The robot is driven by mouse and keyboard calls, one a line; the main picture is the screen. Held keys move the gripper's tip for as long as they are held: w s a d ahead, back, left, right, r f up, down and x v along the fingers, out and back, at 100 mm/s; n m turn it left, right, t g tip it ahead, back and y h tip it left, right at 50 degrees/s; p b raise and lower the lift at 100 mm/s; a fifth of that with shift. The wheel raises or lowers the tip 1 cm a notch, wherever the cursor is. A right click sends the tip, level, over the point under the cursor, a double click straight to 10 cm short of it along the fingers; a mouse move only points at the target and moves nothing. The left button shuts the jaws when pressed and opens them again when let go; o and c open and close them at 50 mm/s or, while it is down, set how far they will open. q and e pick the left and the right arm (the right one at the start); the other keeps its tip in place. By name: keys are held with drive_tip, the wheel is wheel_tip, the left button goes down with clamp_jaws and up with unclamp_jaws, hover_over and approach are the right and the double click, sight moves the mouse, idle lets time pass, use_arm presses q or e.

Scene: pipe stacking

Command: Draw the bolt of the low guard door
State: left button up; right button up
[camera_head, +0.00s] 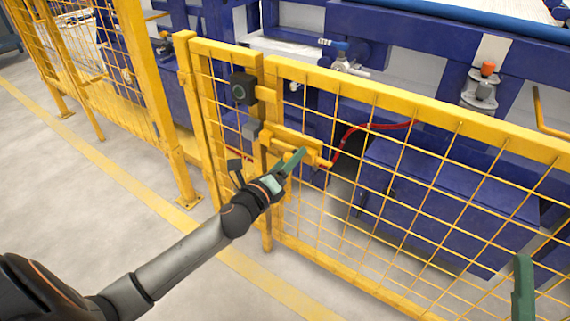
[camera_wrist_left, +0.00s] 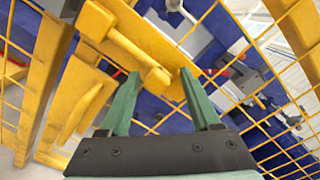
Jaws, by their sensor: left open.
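The low guard door (camera_head: 405,104) is a yellow-framed mesh panel running to the right in the head view. Its yellow bolt (camera_head: 292,140) lies along a plate near the door's left post. In the left wrist view the bolt's handle (camera_wrist_left: 156,80) shows as a yellow bar with a rounded end, between the fingertips in the picture. My left gripper (camera_head: 297,158) is open, with green fingers at the bolt; the left wrist view (camera_wrist_left: 160,82) shows the fingers spread. I cannot tell whether they touch it. One green finger of my right gripper (camera_head: 523,288) shows at lower right.
A black box with a round face (camera_head: 242,90) sits on the post above the bolt. A red hose (camera_head: 350,132) and blue machinery (camera_head: 400,180) stand behind the mesh. Taller yellow fencing (camera_head: 150,90) is to the left. The grey floor (camera_head: 80,180) in front is clear.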

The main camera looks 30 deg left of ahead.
use_arm(q)
drive_tip(key=s+p, duration=0.1)
drive_tip(key=s, duration=1.1)
drive_tip(key=shift+s+a, duration=0.15)
drive_tip(key=shift+s, duration=0.1)
